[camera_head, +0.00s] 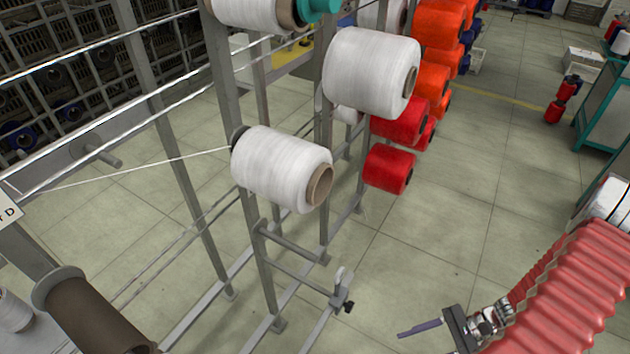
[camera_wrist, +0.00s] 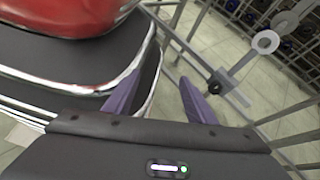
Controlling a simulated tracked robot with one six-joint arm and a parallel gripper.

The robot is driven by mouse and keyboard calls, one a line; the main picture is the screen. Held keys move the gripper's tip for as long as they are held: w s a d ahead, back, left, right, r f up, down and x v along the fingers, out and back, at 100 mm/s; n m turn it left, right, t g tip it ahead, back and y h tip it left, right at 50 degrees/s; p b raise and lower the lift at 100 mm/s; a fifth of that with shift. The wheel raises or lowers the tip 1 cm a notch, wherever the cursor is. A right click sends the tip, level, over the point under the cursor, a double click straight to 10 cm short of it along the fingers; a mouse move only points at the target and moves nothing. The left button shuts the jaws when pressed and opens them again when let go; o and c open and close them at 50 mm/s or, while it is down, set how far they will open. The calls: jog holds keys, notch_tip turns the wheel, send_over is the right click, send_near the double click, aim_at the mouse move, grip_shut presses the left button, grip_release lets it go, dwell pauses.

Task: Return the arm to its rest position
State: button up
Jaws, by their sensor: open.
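My gripper (camera_head: 420,328) is at the lower right of the head view, at the end of my red-sleeved arm. In the wrist view its two purple fingers (camera_wrist: 158,98) stand apart with nothing between them. The gripper is clear of the bobbins and apart from the metal rack (camera_head: 270,285) to its left. A white bobbin (camera_head: 280,168) sits on the rack, with a thread running left from it. Another white bobbin (camera_head: 368,72) is above it and to the right.
Red bobbins (camera_head: 388,168) and orange bobbins (camera_head: 437,25) hang on the rack behind. A bracket with a round end (camera_head: 342,285) sticks out from the rack near my gripper. The tiled floor (camera_head: 480,190) is open to the right. A teal-framed cart (camera_head: 605,110) stands at the far right.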

jog(key=w+r+n+h, duration=0.2)
jog(key=r+n+h, duration=0.25)
jog(key=r, duration=0.55)
jog(key=w+r+n+h, duration=0.35)
jog(key=r+h, duration=0.25)
jog(key=r, duration=0.5)
jog(key=a+r+n+t+h, duration=0.1)
jog(key=a+r+n+t, duration=0.2)
jog(key=a+r, duration=0.3)
jog(key=a+r+n+t+h, duration=0.1)
jog(key=a+r+n+t, duration=0.2)
jog(key=r, duration=0.9)
jog(key=a+n, duration=0.1)
jog(key=a, duration=0.2)
jog(key=shift+s, duration=0.35)
